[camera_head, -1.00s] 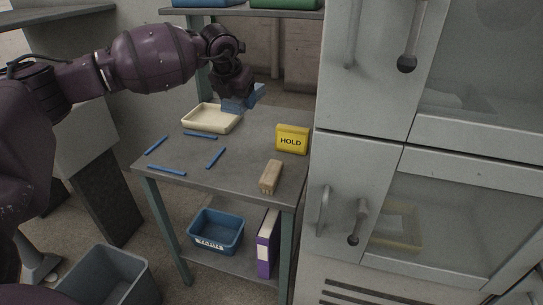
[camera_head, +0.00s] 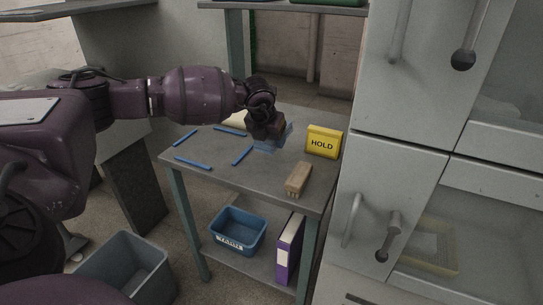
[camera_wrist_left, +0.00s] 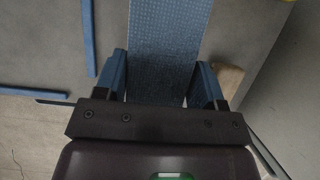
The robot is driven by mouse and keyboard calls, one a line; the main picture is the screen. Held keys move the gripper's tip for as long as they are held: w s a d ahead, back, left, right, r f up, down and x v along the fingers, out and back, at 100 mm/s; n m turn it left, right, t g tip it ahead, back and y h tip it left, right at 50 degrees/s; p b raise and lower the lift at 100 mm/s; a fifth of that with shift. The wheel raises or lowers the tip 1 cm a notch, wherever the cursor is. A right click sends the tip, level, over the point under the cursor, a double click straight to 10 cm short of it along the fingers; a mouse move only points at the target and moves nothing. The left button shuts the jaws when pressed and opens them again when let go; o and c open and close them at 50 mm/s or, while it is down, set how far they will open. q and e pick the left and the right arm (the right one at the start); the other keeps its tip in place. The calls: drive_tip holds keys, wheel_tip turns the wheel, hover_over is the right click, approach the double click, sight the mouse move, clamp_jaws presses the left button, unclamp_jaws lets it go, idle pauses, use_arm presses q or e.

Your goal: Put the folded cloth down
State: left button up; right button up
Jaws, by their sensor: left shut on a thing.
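The folded cloth (camera_head: 272,141) is blue and hangs below my left gripper (camera_head: 266,130) in the head view, over the back middle of the grey table. My left gripper is shut on it. In the left wrist view the cloth (camera_wrist_left: 166,45) shows as a textured blue strip between the two fingers of the gripper (camera_wrist_left: 160,82). I cannot tell whether the cloth's lower edge touches the tabletop (camera_head: 225,172). My right gripper is not in view.
A yellow HOLD block (camera_head: 323,142) stands right of the cloth. A wooden-handled brush (camera_head: 299,178) lies at the front right. Several blue strips, including one (camera_head: 242,155), lie to the left. A cream tray (camera_head: 236,120) is partly hidden behind my arm. A grey cabinet (camera_head: 392,150) stands at right.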

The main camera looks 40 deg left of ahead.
sight(271, 163)
use_arm(q)
wheel_tip(271, 163, down, 6)
drive_tip(key=shift+r+b, duration=0.1)
drive_tip(key=shift+b, duration=0.5)
drive_tip(key=shift+f, duration=0.4)
drive_tip(key=shift+f, duration=0.15)
drive_tip(key=o, duration=0.9)
